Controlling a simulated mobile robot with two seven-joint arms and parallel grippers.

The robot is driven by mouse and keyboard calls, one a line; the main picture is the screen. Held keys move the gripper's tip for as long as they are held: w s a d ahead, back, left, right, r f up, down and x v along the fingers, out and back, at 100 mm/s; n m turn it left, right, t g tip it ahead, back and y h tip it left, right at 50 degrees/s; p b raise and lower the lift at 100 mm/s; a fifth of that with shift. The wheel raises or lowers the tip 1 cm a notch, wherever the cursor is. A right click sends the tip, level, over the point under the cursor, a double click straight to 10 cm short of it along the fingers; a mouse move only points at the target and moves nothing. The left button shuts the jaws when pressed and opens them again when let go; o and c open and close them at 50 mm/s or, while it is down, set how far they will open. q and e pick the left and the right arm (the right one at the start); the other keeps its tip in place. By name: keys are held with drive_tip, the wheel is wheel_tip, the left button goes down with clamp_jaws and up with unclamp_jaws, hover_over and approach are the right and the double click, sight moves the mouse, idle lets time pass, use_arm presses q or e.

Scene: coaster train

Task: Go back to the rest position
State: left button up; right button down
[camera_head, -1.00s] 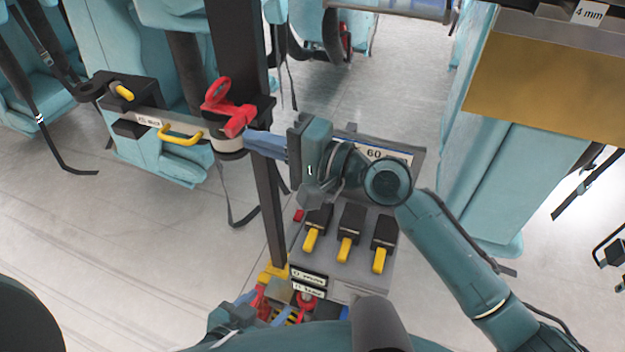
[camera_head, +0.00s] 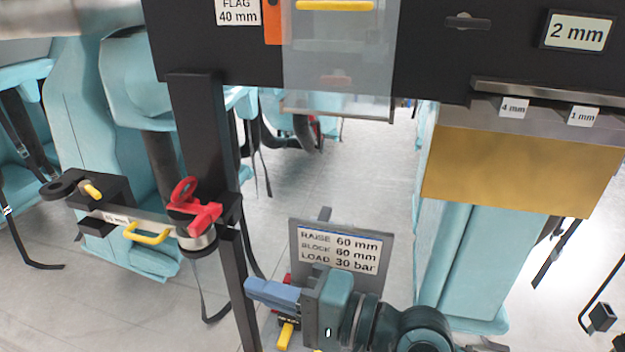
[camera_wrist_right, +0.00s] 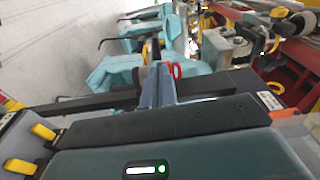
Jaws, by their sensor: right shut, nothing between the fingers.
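My right gripper (camera_head: 262,290) is low in the middle of the head view, with its blue fingers pointing left. The fingers are shut and hold nothing. They are below and to the right of the red latch (camera_head: 194,207) on the dark post, with a clear gap in the picture. In the right wrist view the shut blue fingers (camera_wrist_right: 158,84) point away from the camera, and a red loop (camera_wrist_right: 175,71) shows just beyond them. My left gripper is not in view.
A dark post (camera_head: 200,130) carries a bar with a yellow handle (camera_head: 147,235). A sign reading 60 mm and 30 bar (camera_head: 340,250) stands behind my right gripper. A dark overhead panel (camera_head: 440,40) and a brass-coloured block (camera_head: 520,170) are above and right. Teal seats stand at left.

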drive_tip(key=w+d+f+t+h, duration=0.2)
drive_tip(key=d+f+t+h, duration=0.1)
drive_tip(key=d+f, duration=0.3)
drive_tip(key=w+d+f+t+h, duration=0.1)
drive_tip(key=d+f+t+h, duration=0.25)
drive_tip(key=f, duration=0.55)
drive_tip(key=s+d+f+n+h, duration=0.3)
drive_tip(key=s+d+f, duration=0.1)
drive_tip(key=d+f, duration=0.3)
drive_tip(key=s+d+f+n+h, duration=0.2)
drive_tip(key=s+d+f+h, duration=0.2)
drive_tip(key=d+f, duration=0.2)
drive_tip(key=shift+s+d+f+n, duration=0.35)
drive_tip(key=shift+f+n, duration=0.05)
drive_tip(key=shift+f, duration=0.45)
drive_tip(key=shift+g+h, duration=0.25)
